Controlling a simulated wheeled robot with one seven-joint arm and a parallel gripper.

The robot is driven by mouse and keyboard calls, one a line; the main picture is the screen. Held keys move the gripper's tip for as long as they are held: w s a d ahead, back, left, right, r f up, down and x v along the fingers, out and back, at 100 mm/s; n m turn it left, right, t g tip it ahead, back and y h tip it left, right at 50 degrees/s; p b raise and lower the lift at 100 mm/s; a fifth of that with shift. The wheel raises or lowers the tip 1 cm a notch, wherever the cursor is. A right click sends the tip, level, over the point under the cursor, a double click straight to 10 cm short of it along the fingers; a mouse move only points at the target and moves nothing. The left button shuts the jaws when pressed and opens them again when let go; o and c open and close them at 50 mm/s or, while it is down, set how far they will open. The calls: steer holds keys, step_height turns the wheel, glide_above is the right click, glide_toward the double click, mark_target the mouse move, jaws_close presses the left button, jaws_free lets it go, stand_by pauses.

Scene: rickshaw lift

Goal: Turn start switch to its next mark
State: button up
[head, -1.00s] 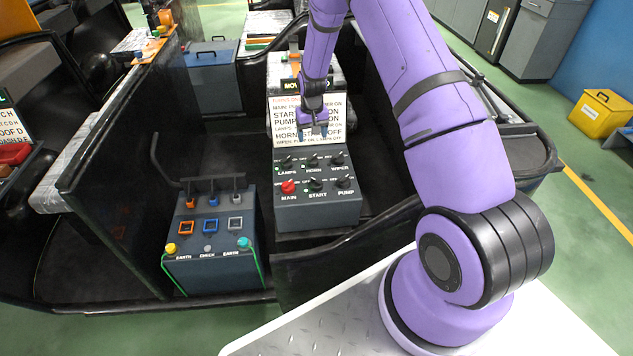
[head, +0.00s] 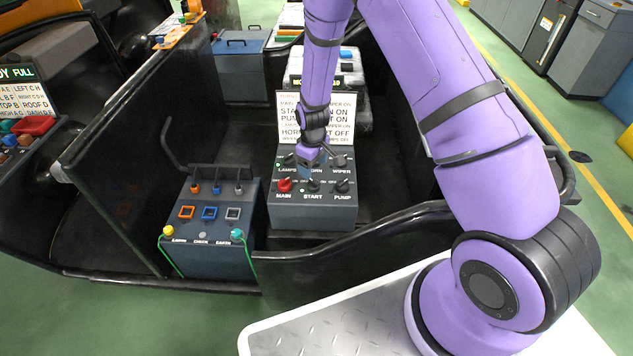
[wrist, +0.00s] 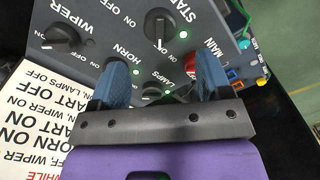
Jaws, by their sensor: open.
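The start switch is a black rotary knob (head: 314,186) in the middle of the front row of the grey switch panel (head: 312,217), above the word START. In the wrist view the start knob (wrist: 160,27) stands beyond my fingertips, uncovered, with a pale line on its lower side and a green light beside it. Its exact mark is hard to read. My gripper (wrist: 162,78) is open and empty, its blue fingers apart over the horn and lamps area. In the head view my gripper (head: 308,163) is above the panel's back row, behind the start knob, and partly hides the horn switch.
The red main knob (head: 285,185) and black pump knob (head: 342,186) flank the start knob. The wiper knob (head: 340,160) is behind. A white instruction sign (head: 340,112) stands behind the panel. A second box (head: 208,240) with levers and green cables stands left. A black rail runs in front.

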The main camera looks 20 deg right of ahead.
mark_target(313, 181)
step_height(313, 181, down, 8)
steer(key=shift+r, duration=0.1)
steer(key=shift+c, duration=0.4)
steer(key=c, duration=0.8)
steer(key=shift+c, duration=0.2)
